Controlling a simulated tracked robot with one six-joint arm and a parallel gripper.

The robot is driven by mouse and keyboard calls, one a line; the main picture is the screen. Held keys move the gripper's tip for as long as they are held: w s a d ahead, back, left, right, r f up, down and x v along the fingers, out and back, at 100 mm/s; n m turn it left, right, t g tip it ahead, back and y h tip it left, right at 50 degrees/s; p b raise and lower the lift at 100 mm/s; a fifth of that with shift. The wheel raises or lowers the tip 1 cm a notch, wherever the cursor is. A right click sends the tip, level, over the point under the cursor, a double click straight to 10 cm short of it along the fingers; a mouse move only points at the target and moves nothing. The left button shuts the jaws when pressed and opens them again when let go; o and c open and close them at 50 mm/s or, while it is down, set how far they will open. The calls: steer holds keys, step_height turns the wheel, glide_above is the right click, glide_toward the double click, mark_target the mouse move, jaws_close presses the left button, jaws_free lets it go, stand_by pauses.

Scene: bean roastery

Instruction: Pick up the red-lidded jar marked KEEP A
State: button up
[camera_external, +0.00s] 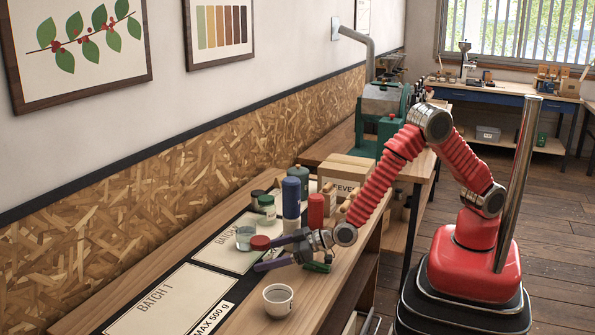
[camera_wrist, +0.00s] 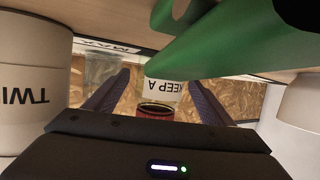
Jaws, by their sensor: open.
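The KEEP A jar has a white label, upside down in the wrist view (camera_wrist: 163,90), and a red part with a dark rim below it. In the external view its red lid (camera_external: 260,242) shows at the fingertips; its body is mostly hidden. My gripper (camera_external: 266,254) is open and low over the bench. In the wrist view its two dark fingers (camera_wrist: 157,82) stand on either side of the jar, with the jar between them. I cannot tell whether either finger touches it. A green object (camera_wrist: 215,40) covers part of the jar's label there.
A clear glass (camera_external: 244,238) stands close left of the red lid. A white cup (camera_external: 278,299) is in front, toward the bench edge. The BATCH 1 mat (camera_external: 165,305) is clear.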

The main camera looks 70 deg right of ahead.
mark_target(266, 240)
steer(key=shift+c, duration=0.5)
steer(key=c, duration=1.1)
steer(key=shift+r, duration=0.1)
step_height(266, 240, up, 10)
steer(key=shift+f, duration=0.1)
stand_by(0.6)
